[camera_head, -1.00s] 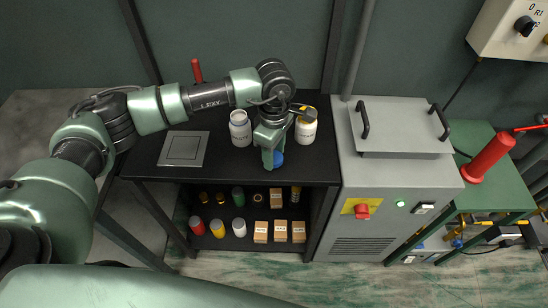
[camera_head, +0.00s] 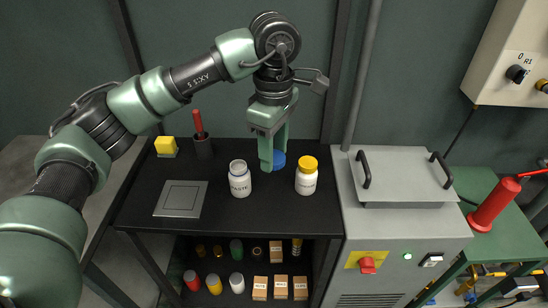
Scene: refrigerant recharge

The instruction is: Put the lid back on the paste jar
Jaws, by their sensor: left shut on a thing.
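The paste jar (camera_head: 240,182) is white with a label and stands without its lid on the black tabletop, its mouth facing up. My left gripper (camera_head: 273,164) comes down from above, to the right of the paste jar. It is shut on a blue lid (camera_head: 279,160), which is partly hidden by a finger. The lid appears between the paste jar and a second white jar with a yellow lid (camera_head: 306,176). How high the lid is above the table is hard to tell. My right gripper is not in view.
A grey square plate (camera_head: 181,199) lies left of the paste jar. Behind it are a yellow block (camera_head: 166,146) and a dark cup (camera_head: 203,146) holding a red-handled tool. A grey cabinet (camera_head: 403,225) stands close on the right. Shelves below hold several bottles and boxes.

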